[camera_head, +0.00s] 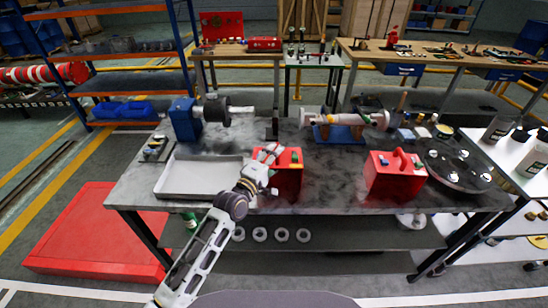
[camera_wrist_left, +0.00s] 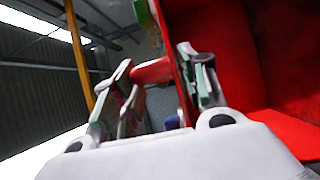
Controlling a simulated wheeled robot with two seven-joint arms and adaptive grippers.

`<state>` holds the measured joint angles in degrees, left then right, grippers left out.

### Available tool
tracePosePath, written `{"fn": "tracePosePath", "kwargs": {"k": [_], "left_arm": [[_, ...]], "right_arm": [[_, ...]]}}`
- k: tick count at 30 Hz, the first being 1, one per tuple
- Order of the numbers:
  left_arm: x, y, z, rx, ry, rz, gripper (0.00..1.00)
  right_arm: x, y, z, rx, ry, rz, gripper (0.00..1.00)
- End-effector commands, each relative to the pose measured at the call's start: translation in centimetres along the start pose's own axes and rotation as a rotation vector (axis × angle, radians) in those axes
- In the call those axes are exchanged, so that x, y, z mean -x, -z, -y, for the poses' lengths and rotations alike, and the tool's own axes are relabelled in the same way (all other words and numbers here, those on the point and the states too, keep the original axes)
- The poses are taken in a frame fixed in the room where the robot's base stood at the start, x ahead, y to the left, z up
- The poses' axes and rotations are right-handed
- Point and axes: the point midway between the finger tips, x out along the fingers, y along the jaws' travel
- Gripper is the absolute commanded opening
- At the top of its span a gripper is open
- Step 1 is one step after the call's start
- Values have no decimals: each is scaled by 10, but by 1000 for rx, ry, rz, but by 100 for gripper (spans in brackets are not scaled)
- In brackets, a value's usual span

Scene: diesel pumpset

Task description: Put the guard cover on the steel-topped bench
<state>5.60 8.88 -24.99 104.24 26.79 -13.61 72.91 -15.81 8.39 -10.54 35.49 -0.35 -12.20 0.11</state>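A red guard cover (camera_head: 290,177) stands at the middle front of the dark steel-topped bench (camera_head: 330,190). A similar red box with an arched handle (camera_head: 395,175) stands farther right on the bench. My left gripper (camera_head: 268,154) is at the upper left of the nearer cover. In the left wrist view, the fingers of the left gripper (camera_wrist_left: 157,100) are apart. A red bar (camera_wrist_left: 151,72), seemingly the handle, shows between them, and a red panel (camera_wrist_left: 230,60) fills the right side. Finger contact with the bar is unclear. My right gripper is out of view.
A grey tray (camera_head: 200,178) lies left of the gripper. A blue-ended motor (camera_head: 185,120), a shaft assembly on a blue base (camera_head: 340,133) and a round dark plate (camera_head: 458,172) also occupy the bench. Bare top shows between the two red boxes.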

Motion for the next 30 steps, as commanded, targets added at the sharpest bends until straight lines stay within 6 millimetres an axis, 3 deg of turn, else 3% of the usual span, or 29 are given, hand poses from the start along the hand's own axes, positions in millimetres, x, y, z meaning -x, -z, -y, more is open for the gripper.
{"fn": "tracePosePath", "kwargs": {"k": [1, 5, 20, 30], "left_arm": [[0, 0, 0, 0, 0, 0, 50], [0, 0, 0, 0, 0, 0, 65], [4, 0, 1, 1, 1, 0, 65], [28, 0, 1, 1, 2, 0, 65]], "right_arm": [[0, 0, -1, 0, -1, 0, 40], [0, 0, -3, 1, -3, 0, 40], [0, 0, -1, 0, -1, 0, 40], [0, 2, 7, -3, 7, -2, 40]]}}
